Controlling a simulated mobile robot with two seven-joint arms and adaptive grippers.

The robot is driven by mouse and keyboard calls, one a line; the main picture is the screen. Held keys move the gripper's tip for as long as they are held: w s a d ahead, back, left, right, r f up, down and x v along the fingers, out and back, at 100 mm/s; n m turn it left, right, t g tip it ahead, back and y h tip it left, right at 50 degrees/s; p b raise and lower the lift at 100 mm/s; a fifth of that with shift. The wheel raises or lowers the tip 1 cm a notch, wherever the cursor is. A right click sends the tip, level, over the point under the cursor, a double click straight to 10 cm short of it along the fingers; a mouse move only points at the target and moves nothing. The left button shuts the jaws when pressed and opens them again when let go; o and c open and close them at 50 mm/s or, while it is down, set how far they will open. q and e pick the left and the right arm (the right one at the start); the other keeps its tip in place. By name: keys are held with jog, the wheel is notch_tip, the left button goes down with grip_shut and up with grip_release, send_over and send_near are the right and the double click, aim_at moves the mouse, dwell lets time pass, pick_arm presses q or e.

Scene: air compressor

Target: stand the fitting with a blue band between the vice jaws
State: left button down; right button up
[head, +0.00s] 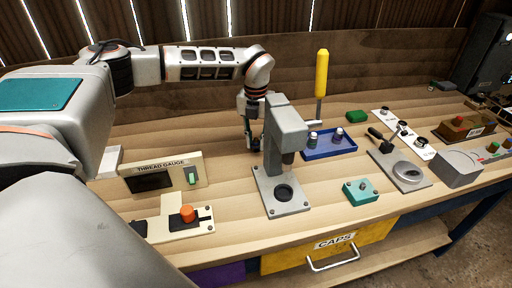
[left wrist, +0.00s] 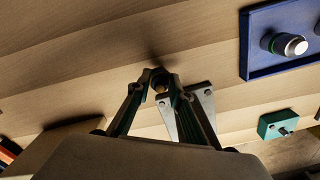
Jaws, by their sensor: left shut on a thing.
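My left gripper (head: 252,143) is behind the grey press, low over the bench, and partly hidden by it. In the left wrist view its fingers (left wrist: 160,84) come together on a small, dark, brassy part (left wrist: 160,86). The fingers hide most of this part, and I cannot see a blue band on it. I cannot clearly pick out the vice jaws. My right gripper is not in view.
The grey press (head: 286,130) stands close in front of my left gripper. The blue tray (head: 330,151) and a yellow-handled tool (head: 321,75) are to its right. A teal block (head: 361,191), a lever fixture (head: 410,176) and the thread gauge (head: 165,176) also occupy the bench.

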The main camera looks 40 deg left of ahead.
aim_at(256, 144)
pick_arm(q)
jog(key=shift+f, duration=1.5)
jog(key=shift+f, duration=0.2)
jog(key=c, duration=1.8)
grip_release()
jog(key=shift+r, duration=0.1)
